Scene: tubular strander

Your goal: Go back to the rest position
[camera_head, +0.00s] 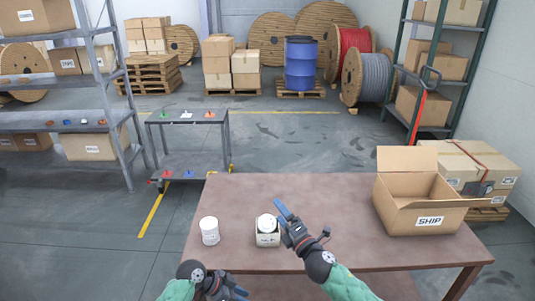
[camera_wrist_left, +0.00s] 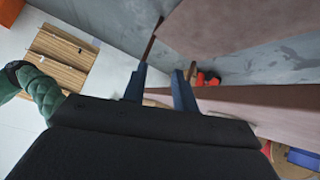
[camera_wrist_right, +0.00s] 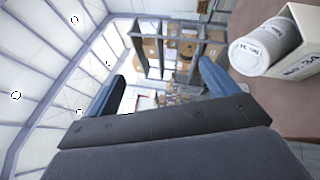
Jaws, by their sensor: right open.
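My right gripper (camera_head: 283,217) is above the brown table (camera_head: 330,190), just right of a small box (camera_head: 267,240) with a white can (camera_head: 267,222) in it. In the right wrist view its two blue fingers (camera_wrist_right: 158,88) are apart with nothing between them. The can (camera_wrist_right: 262,50) and the small box (camera_wrist_right: 305,52) show at the upper right there, beside the fingers. My left gripper (camera_head: 228,291) is low at the table's front edge. In the left wrist view its fingers (camera_wrist_left: 160,84) are apart and empty, near the table's edge.
A second white can (camera_head: 209,231) stands on the table at the left. An open SHIP carton (camera_head: 420,205) stands at the table's right. A grey cart (camera_head: 190,118) and shelves (camera_head: 65,120) stand behind at the left. The table middle is clear.

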